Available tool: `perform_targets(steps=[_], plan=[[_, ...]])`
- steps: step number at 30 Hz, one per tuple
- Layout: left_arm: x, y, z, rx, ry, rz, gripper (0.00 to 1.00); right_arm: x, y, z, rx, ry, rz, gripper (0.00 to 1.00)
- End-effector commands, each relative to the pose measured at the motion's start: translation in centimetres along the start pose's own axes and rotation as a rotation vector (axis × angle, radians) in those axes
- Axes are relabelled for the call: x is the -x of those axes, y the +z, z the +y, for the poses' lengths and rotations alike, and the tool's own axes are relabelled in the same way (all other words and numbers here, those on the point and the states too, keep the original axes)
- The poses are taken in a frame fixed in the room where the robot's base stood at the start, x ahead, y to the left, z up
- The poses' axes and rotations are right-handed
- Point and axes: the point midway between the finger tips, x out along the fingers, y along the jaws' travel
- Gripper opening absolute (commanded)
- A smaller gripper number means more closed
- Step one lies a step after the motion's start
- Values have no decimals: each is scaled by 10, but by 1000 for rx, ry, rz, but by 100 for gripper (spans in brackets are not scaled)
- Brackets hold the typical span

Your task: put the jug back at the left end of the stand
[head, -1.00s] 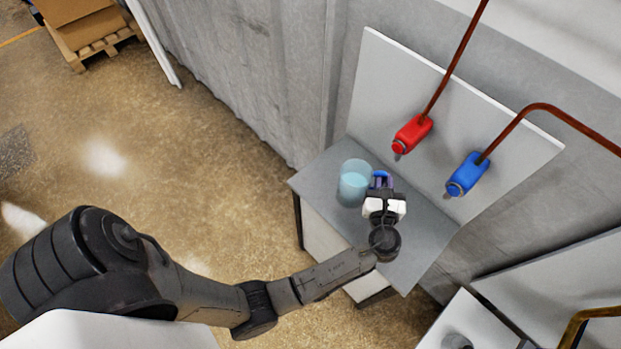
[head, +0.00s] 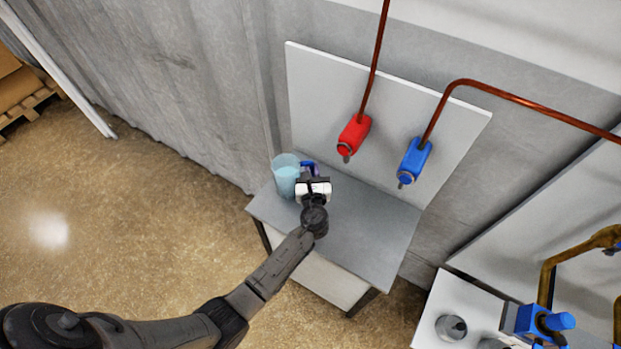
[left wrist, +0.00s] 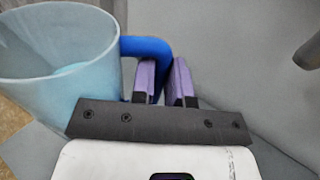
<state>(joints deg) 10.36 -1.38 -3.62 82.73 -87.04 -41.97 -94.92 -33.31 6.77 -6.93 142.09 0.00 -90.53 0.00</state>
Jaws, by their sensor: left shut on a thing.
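The jug (head: 285,175) is a translucent light-blue vessel with pale liquid inside and a blue handle. It is upright at the left end of the grey stand (head: 350,228); whether its base touches the top I cannot tell. My left gripper (head: 310,172) is shut on the jug's handle, to the right of the jug's body. In the left wrist view the jug (left wrist: 55,60) fills the upper left, and its blue handle (left wrist: 148,47) passes between the purple finger pads of the left gripper (left wrist: 164,80). My right gripper is not in view.
A white back panel behind the stand carries a red valve (head: 354,135) and a blue valve (head: 413,160) with copper pipes. The middle and right of the stand top are bare. A white bench (head: 440,318) with metal parts is at lower right.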

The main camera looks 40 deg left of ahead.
Motion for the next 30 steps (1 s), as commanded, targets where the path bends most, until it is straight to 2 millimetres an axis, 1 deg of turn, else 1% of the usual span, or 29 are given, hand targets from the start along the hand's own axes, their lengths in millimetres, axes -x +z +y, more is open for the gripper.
perform_targets(steps=[3, 5, 9, 14, 24, 28, 29, 30], plan=[[-4, -1, 2, 0, 0, -3, 0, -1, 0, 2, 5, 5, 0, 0], [-4, -6, 2, -1, 0, -2, 0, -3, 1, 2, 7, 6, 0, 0], [-4, -25, 3, -2, 0, -1, 0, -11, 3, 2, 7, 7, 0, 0], [-4, -40, 2, -2, 0, -2, 0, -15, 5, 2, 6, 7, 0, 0], [-4, -41, 2, -1, 0, -3, 0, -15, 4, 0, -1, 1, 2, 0], [-4, -45, 2, -1, 0, -3, 0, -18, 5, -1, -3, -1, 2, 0], [-4, -46, 3, -1, 0, -1, 16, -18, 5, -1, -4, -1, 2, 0], [-4, -45, 3, 0, 0, -1, 20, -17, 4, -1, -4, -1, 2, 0]])
